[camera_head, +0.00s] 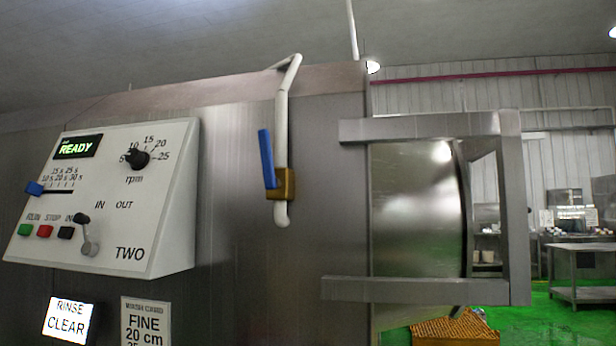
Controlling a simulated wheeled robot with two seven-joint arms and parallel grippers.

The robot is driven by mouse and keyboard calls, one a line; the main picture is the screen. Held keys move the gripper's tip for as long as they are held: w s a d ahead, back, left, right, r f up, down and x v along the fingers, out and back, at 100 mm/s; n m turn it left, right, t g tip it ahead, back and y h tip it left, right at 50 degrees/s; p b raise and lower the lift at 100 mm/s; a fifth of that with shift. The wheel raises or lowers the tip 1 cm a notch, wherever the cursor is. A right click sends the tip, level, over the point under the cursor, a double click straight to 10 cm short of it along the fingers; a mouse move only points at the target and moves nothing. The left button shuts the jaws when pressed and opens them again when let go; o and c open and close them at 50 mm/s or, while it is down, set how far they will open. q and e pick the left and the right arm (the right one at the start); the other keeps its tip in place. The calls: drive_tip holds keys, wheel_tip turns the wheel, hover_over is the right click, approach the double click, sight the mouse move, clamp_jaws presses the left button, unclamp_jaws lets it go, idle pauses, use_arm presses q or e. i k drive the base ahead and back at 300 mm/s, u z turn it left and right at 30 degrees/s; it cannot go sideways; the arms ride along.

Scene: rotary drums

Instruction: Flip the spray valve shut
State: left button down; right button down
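The spray valve (284,184) is a small brass body on a white vertical pipe (282,130), in front of the steel housing at the middle of the head view. Its blue lever (267,158) points up, nearly in line with the pipe and slightly to its left. Nothing touches the lever. Neither of my grippers shows in this view.
Left of the valve, a white control panel (150,205) marked TWO juts out, with a READY display (77,147), knob, slider and buttons. To the right, a steel frame (430,290) stands around a drum (415,220). An orange crate (455,330) is below.

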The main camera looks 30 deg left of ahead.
sight(271, 182)
drive_tip(key=k, duration=1.25)
drive_tip(key=z, duration=0.55)
drive_tip(key=i, duration=1.45)
drive_tip(key=u, duration=0.8)
